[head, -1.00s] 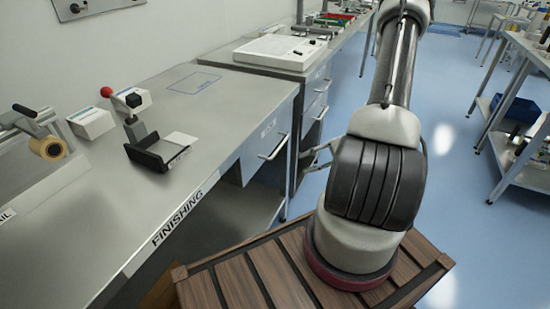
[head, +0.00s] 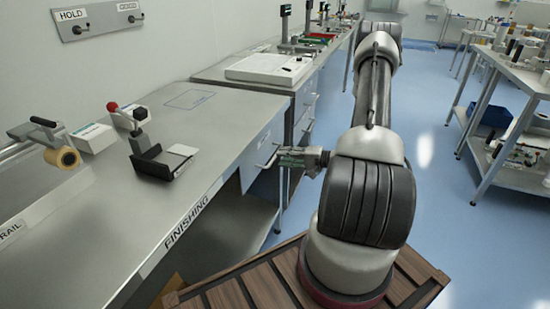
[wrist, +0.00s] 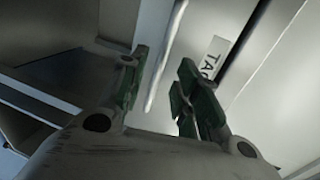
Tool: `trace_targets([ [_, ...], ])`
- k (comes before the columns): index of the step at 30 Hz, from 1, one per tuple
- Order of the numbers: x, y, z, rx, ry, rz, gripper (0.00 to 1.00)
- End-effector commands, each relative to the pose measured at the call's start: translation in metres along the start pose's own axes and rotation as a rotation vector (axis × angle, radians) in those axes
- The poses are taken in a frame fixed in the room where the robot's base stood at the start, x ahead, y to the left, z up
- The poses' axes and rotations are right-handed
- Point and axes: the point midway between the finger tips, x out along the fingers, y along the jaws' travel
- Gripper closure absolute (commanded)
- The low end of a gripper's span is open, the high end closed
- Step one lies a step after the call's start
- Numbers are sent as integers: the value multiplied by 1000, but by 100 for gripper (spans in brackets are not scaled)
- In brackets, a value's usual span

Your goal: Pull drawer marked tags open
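The drawer front (head: 262,143) is set under the right end of the steel bench marked FINISHING, and it looks closed. Its label, partly readable as "TAG" (wrist: 213,58), shows in the wrist view. The bar handle (head: 268,157) sticks out from the front, and in the wrist view the handle (wrist: 167,45) runs down between my two green-padded fingers. My gripper (head: 283,158) is at the handle, and it also shows in the wrist view (wrist: 161,82). The fingers are apart, one on each side of the bar, with gaps visible. Contact cannot be told.
The bench top (head: 190,150) holds a black tray fixture (head: 155,160) with a red-knobbed lever and a tape roll (head: 62,157). A lower shelf (head: 225,225) is under the bench. Blue floor (head: 425,190) is clear toward the shelving table (head: 500,125) at the right.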

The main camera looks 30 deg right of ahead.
Motion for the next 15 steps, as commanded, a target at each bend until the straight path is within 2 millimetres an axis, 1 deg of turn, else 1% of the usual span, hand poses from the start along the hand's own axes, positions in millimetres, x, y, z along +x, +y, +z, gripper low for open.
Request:
trace_targets([
  [1,10,0,1,0,-4,1,68],
  [3,21,0,1,1,-3,1,68],
  [6,34,1,1,1,-2,1,68],
  [10,44,0,1,1,-2,1,68],
  [15,46,0,0,2,0,1,68],
])
